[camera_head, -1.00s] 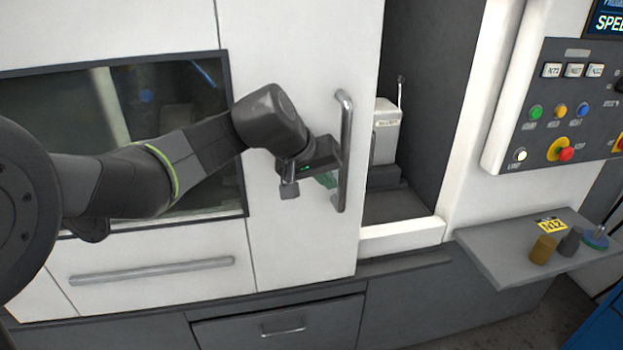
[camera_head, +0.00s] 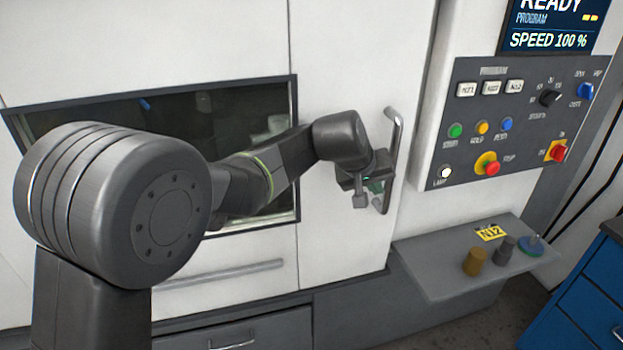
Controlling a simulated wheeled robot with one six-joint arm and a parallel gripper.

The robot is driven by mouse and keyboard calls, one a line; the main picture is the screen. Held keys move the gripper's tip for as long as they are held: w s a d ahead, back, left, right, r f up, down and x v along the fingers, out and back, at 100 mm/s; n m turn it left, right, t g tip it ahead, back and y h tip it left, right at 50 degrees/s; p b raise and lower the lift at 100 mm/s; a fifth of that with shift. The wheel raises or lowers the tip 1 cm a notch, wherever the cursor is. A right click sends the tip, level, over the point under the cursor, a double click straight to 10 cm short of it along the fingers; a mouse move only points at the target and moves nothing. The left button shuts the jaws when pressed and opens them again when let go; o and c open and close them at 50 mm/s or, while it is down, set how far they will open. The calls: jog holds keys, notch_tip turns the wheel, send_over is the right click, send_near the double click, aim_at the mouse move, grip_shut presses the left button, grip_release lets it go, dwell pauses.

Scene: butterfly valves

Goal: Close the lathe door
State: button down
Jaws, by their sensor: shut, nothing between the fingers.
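The white lathe door (camera_head: 347,75) has a dark window (camera_head: 215,118) and a vertical metal bar handle (camera_head: 397,140) near its right edge. The door's right edge now meets the white frame beside the control panel, and no opening shows between them. My gripper (camera_head: 370,192) is at the handle's lower half, just left of the bar and seemingly against it. The fingers are partly hidden by the wrist, and nothing shows held in them. I cannot tell whether they touch the bar.
The control panel (camera_head: 500,120) with coloured buttons is right of the door. Below it a grey shelf (camera_head: 430,268) carries a brown cylinder (camera_head: 475,262), a grey piece (camera_head: 503,249) and a blue disc-based piece (camera_head: 531,245). A blue cabinet (camera_head: 590,290) stands at the lower right.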

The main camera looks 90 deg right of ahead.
jog(key=shift+s+d+r, duration=0.15)
jog(key=shift+s+d, duration=0.1)
jog(key=shift+s, duration=0.4)
jog(key=shift+r, duration=0.1)
jog(key=w+a+r+b, duration=0.3)
jog(key=w+a+r, duration=0.2)
jog(key=w+r, duration=0.2)
jog(key=shift+w+r, duration=0.25)
jog(key=shift+w, duration=0.4)
